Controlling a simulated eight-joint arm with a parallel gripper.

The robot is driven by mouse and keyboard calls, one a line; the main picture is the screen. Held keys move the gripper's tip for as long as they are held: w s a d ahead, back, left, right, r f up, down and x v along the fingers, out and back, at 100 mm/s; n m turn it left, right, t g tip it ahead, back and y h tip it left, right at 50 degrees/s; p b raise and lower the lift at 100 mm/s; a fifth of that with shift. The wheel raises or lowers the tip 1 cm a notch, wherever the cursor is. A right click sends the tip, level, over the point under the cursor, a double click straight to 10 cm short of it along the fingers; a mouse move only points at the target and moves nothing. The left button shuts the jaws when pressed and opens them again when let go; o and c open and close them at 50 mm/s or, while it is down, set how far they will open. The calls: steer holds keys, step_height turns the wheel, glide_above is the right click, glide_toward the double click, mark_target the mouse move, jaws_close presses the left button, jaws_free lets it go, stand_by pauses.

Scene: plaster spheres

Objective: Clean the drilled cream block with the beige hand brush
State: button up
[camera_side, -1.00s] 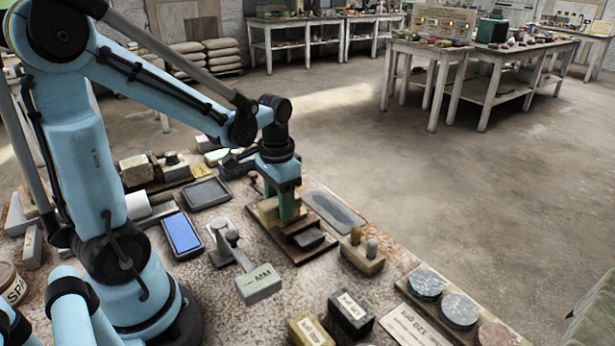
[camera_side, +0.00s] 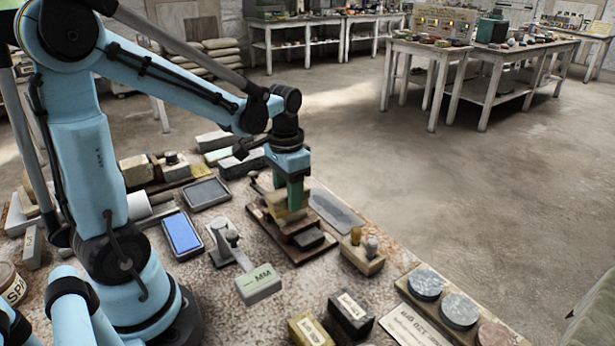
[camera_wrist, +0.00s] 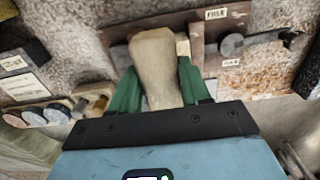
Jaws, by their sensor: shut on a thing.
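My gripper (camera_side: 296,203) has green fingers and is shut on the beige hand brush (camera_wrist: 156,62). In the wrist view the brush's pale handle stands between the fingers; its bristles are hidden. In the side view the brush (camera_side: 284,213) is low over a brown wooden fixture (camera_side: 295,252). A small cream piece (camera_wrist: 183,45), which looks like the edge of the drilled cream block, shows beside the brush in the wrist view. The rest of it is hidden behind brush and fingers. I cannot tell whether the brush touches it.
A wooden block with two pegs (camera_side: 361,255) stands right of the fixture. A stand (camera_side: 229,243) and a grey block marked MM (camera_side: 259,285) are in front. A blue-topped tray (camera_side: 182,234) lies left. A flat grey slab (camera_side: 336,211) lies behind.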

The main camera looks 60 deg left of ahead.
steer(key=shift+f, duration=0.75)
stand_by(0.4)
steer(key=shift+w, duration=1.1)
steer(key=shift+s, duration=2.25)
steer(key=shift+w, duration=2.25)
